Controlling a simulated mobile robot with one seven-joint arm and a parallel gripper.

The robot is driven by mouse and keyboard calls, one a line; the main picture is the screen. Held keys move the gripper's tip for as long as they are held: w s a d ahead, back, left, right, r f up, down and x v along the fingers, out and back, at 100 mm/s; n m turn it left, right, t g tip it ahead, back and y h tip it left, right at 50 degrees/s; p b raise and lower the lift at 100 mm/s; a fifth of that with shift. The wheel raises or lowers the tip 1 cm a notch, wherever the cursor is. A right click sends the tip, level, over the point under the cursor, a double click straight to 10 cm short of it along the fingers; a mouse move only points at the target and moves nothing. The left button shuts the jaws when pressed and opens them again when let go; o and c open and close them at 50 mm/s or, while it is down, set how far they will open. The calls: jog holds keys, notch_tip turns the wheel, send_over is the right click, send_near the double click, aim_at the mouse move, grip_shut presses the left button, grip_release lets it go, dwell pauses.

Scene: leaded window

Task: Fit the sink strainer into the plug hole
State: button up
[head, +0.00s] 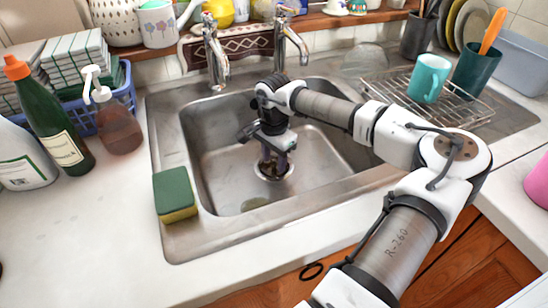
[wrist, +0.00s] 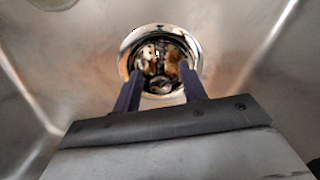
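My gripper (wrist: 162,72) points down into the sink basin, its two dark fingers apart on either side of the plug hole's middle. In the head view, my gripper (head: 272,170) is low over the plug hole (head: 288,174), which it partly hides. In the wrist view, a bright metal rim (wrist: 126,54) surrounds a dark, brownish, shiny inside with a small rounded piece (wrist: 161,86) near its centre. This may be the sink strainer in the hole, but I cannot tell strainer from drain or whether it sits flush. Nothing is visibly clamped between the fingers.
A greenish flat oval (head: 255,203) shows on the basin floor near the front. The steel basin walls (head: 325,179) surround my gripper. Two taps (head: 216,62) stand behind. A green sponge (head: 174,190) is at the left rim, and a wire rack (head: 455,105) with a teal mug is right.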

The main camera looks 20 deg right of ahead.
aim_at(274, 156)
jog(key=shift+r, duration=0.1)
notch_tip(274, 156, up, 12)
jog(key=shift+b, duration=0.45)
jog(key=shift+r, duration=0.1)
